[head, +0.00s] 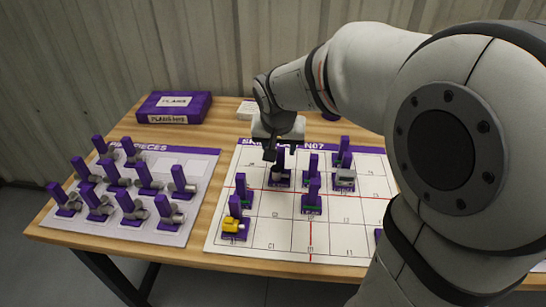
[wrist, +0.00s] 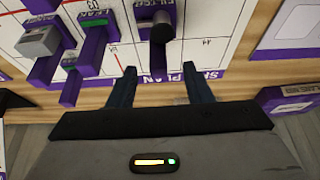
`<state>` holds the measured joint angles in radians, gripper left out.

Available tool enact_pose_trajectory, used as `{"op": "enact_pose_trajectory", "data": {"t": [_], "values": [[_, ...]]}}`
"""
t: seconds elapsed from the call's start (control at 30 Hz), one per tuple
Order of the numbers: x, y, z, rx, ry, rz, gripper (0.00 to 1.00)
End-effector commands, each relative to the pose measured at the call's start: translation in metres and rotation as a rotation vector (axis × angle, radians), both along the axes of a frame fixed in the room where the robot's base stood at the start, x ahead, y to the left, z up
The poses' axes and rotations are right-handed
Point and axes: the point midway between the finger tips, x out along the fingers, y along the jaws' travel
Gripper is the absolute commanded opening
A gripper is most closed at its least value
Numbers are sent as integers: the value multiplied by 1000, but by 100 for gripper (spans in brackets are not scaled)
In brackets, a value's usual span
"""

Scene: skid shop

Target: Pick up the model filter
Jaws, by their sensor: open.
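The model filter (wrist: 158,30) is a purple base with an upright post and a grey-black cylinder; its label, partly visible in the wrist view, appears to read FILTER. In the head view the filter (head: 279,176) stands on the plan board (head: 262,236), near its top edge. My gripper (head: 271,154) is just above and beside it, partly covering it.
Other purple models stand close by, including one with a grey box (head: 345,178) and one with a yellow part (head: 233,226). A pieces board (head: 185,153) with several models lies left. A purple plans box (head: 174,107) stands behind.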

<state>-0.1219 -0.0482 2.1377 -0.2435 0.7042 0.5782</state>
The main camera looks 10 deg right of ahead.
Motion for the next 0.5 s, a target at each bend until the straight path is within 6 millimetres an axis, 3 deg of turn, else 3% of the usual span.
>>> {"op": "enact_pose_trajectory", "data": {"t": [0.3,0.5], "values": [[19,-10,-42,0,4,-11,45],[21,-11,-47,0,1,-11,45]]}}
